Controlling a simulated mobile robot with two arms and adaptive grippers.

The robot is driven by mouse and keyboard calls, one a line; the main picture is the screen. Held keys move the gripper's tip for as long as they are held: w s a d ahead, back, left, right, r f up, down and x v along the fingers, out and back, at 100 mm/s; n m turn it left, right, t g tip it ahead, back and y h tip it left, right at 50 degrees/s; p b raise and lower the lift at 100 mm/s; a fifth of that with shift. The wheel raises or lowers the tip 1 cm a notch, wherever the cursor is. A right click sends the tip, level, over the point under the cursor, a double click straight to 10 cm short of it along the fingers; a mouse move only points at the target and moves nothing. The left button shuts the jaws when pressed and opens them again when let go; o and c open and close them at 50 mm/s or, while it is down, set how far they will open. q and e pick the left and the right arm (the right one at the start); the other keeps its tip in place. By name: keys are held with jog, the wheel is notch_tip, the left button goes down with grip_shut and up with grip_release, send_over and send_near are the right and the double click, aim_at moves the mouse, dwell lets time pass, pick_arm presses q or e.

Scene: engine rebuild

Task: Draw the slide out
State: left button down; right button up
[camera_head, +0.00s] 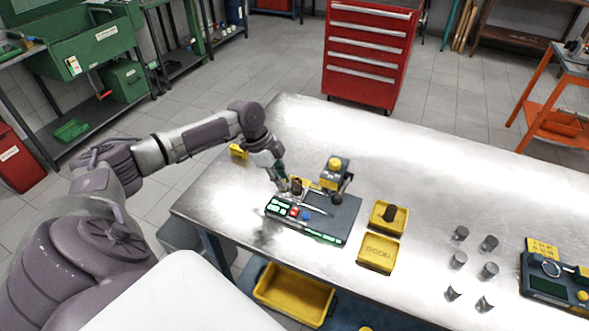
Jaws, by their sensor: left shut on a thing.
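A dark test station (325,219) lies on the metal table, with lit green panels, a red button and a blue button on its left part. A post with a yellow top (334,173) stands at its back. My left gripper (296,188) reaches down to the station's back left, beside the post. It is shut on a small part there, which seems to be the slide; the fingers hide most of it, and I cannot tell how far out it is. My right gripper is not in view.
Two yellow trays (378,253) stand right of the station; the back one holds a dark part (389,213). Several small metal cylinders (460,233) and a dark device with a yellow label (548,287) are further right. The table's back right is clear.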

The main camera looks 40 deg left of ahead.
pick_arm(q)
jog(key=shift+a, duration=0.15)
jog(key=c, duration=1.2)
grip_release()
jog(key=shift+a, duration=0.1)
jog(key=shift+o, duration=0.4)
jog(key=shift+a+r, duration=0.1)
jog(key=shift+r, duration=0.25)
jog(key=v, duration=1.1)
jog(key=shift+s+a, duration=0.1)
jog(key=shift+s, duration=0.05)
